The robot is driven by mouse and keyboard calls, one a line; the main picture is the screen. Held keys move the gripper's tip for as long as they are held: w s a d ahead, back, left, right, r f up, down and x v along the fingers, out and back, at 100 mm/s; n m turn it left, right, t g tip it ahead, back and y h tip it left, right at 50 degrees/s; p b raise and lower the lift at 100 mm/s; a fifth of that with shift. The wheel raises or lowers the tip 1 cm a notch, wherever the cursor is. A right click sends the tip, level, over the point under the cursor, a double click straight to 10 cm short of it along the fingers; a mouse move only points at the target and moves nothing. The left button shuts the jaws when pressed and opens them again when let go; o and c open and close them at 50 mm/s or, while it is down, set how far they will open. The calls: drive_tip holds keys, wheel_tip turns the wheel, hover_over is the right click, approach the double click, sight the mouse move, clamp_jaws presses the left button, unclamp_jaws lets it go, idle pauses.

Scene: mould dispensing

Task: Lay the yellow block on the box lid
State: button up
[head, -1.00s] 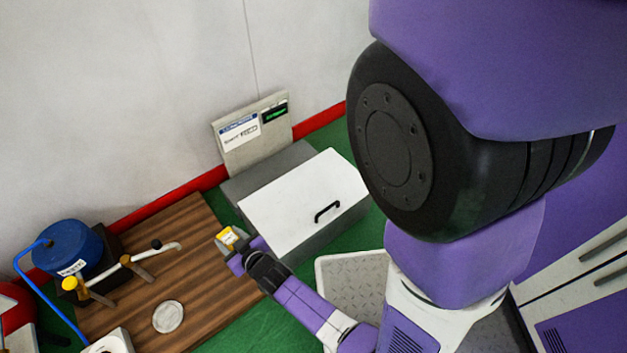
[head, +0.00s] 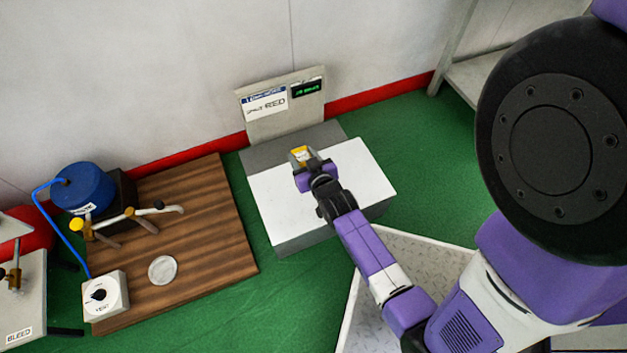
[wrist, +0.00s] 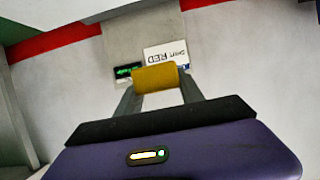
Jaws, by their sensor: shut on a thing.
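The yellow block (head: 301,151) is between the fingers of my gripper (head: 303,159), over the back part of the white box lid (head: 278,208) in the head view. In the wrist view the block (wrist: 155,77) spans the tips of my gripper (wrist: 158,82), which is shut on it. I cannot tell from these frames how high the block is above the lid. My wrist and forearm cross over the lid and hide part of it, and the lid's handle does not show now.
A panel with a label and a green display (head: 281,103) stands behind the box. To the left is a wooden board (head: 215,240) with a blue drum (head: 83,188), a lever valve, a round disc (head: 162,270) and a dial box (head: 105,296). Green floor is clear right of the box.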

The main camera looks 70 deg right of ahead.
wheel_tip(320, 180, down, 17)
drive_tip(key=b, duration=0.7)
drive_tip(key=shift+f+b, duration=0.15)
drive_tip(key=shift+b, duration=0.25)
drive_tip(key=shift+f, duration=0.2)
drive_tip(key=o, duration=1.3)
drive_tip(key=shift+o, duration=0.2)
drive_tip(key=shift+r, duration=0.15)
